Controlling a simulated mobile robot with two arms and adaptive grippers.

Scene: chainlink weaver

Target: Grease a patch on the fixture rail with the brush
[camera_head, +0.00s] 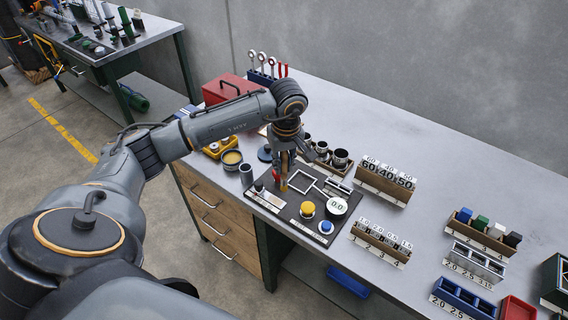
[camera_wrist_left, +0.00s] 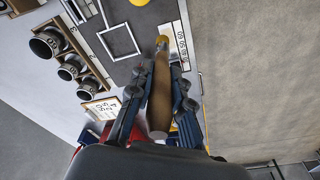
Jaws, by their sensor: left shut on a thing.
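My left gripper (camera_head: 285,163) is shut on a brush and points down over the dark fixture plate (camera_head: 312,212). The brush's brown handle (camera_wrist_left: 160,98) runs between the fingers in the left wrist view; its yellowish end (camera_wrist_left: 161,41) lies beyond the fingertips. Whether that end touches the plate I cannot tell. A pale strip with printed numbers (camera_wrist_left: 179,47), possibly the rail, lies beside it; this strip also shows along the plate's left edge in the head view (camera_head: 265,200). A white square outline (camera_head: 302,182) is on the plate. My right gripper is not in view.
On the plate are a yellow button (camera_head: 307,209), a blue button (camera_head: 326,227) and a round gauge (camera_head: 337,206). A tin with yellow contents (camera_head: 232,158) and a grey cylinder (camera_head: 246,174) stand left. Dark cups (camera_head: 340,158) stand behind.

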